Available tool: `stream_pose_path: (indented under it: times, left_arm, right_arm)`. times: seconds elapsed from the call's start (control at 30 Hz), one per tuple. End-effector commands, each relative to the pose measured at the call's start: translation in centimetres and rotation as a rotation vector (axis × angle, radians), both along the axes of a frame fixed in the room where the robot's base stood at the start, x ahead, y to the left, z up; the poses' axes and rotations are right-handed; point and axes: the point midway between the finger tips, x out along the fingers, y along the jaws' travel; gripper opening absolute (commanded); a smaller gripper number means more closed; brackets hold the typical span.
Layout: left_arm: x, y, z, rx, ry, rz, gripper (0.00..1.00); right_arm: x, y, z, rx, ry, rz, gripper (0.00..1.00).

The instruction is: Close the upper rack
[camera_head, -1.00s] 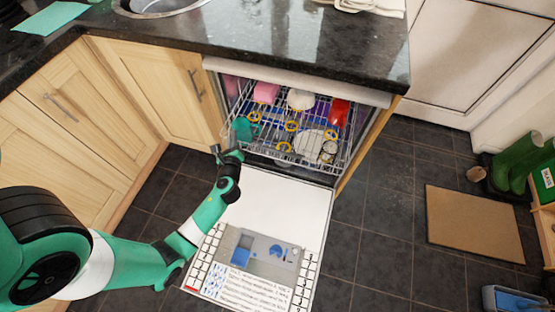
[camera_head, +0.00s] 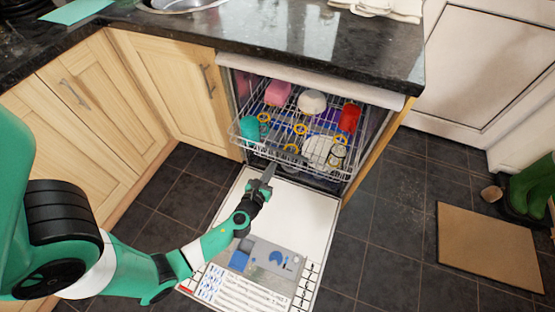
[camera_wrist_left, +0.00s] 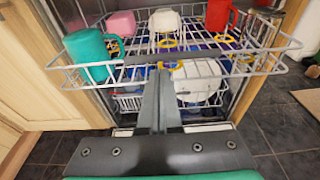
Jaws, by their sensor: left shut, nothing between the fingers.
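The upper rack (camera_head: 247,141) of the dishwasher is slid partly out and holds dishes. It also shows in the left wrist view (camera_wrist_left: 284,45). My left gripper (camera_head: 270,168) is shut and empty, at the front edge of the rack near its middle. In the left wrist view the closed fingers (camera_wrist_left: 161,74) reach up to the rack's front bar; I cannot tell if they touch it. The dishwasher door (camera_head: 300,206) hangs open and flat below the arm. My right gripper is not in view.
The rack carries a teal mug (camera_head: 250,129), a pink cup (camera_head: 278,93), a white bowl (camera_head: 311,102) and a red cup (camera_head: 349,117). A granite counter (camera_head: 270,45) overhangs the dishwasher. Wooden cabinets (camera_head: 105,115) stand to the left. A mat (camera_head: 490,246) lies on the floor at right.

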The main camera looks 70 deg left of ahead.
Motion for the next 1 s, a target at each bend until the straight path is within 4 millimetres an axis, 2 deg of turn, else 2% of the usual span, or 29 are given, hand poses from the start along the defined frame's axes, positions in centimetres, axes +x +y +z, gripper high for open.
stream_pose_path:
  times: [0.1, 0.3, 0.83, 1.0]
  left_arm:
    - [1.7, 1.9, -0.7, 0.000, -0.003, 0.002, 0.00]
    - [3.4, 3.8, -1.2, -0.001, -0.001, 0.001, 0.00]
    - [4.0, 4.4, -1.2, -0.001, -0.001, 0.000, 0.00]
    - [4.7, 5.5, -1.2, 0.001, -0.001, 0.005, 0.00]
  right_arm:
    - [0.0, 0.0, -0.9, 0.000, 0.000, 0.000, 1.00]
    - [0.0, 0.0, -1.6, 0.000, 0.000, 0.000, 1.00]
    - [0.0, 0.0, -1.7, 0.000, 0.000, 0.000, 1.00]
    - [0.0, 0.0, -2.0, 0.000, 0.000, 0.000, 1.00]
